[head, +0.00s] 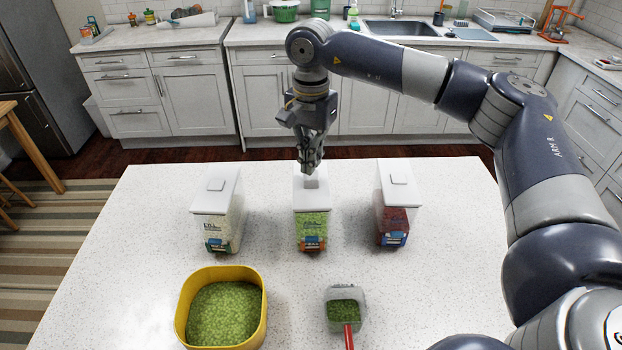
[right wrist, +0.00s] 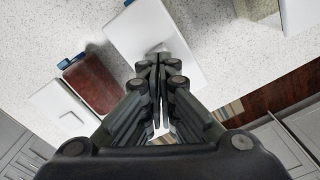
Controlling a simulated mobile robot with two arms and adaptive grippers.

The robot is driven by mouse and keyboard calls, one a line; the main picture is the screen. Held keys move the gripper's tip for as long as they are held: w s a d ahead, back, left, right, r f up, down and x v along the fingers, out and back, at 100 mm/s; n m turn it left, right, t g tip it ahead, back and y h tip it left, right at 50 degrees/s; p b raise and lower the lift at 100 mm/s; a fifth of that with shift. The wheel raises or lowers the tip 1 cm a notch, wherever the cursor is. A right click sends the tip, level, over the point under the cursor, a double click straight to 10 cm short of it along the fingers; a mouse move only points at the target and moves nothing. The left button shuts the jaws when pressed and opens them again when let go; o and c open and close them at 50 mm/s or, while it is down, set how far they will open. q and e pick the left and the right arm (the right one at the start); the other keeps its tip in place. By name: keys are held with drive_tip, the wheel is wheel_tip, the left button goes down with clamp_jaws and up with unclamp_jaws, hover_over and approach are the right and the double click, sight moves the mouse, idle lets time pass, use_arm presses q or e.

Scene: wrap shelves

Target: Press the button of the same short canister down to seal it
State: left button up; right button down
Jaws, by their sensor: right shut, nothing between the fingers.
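The short canister (head: 311,228) stands in the middle of the row on the white table, filled with green contents. Its white lid carries a button (head: 318,183), partly hidden behind my fingertips. My right gripper (head: 309,168) is shut and empty, pointing down directly over this button; whether the tips touch it I cannot tell. In the right wrist view my right gripper (right wrist: 158,70) lies over the canister's white lid (right wrist: 138,32), with the button partly covered by the tips. My left gripper is not in view.
A canister with pale contents (head: 222,219) stands to the left and one with dark red contents (head: 395,217) to the right, both lidded. In front are a yellow tub (head: 264,310) of green pieces and a scoop (head: 333,294) holding some. Table between them is clear.

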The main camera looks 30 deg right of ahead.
drive_tip(key=shift+f, duration=0.25)
idle(0.4)
drive_tip(key=shift+f+b, duration=1.6)
drive_tip(key=shift+f, duration=0.4)
drive_tip(key=shift+r+p, duration=2.5)
drive_tip(key=shift+r, duration=1.4)
drive_tip(key=shift+f, duration=0.1)
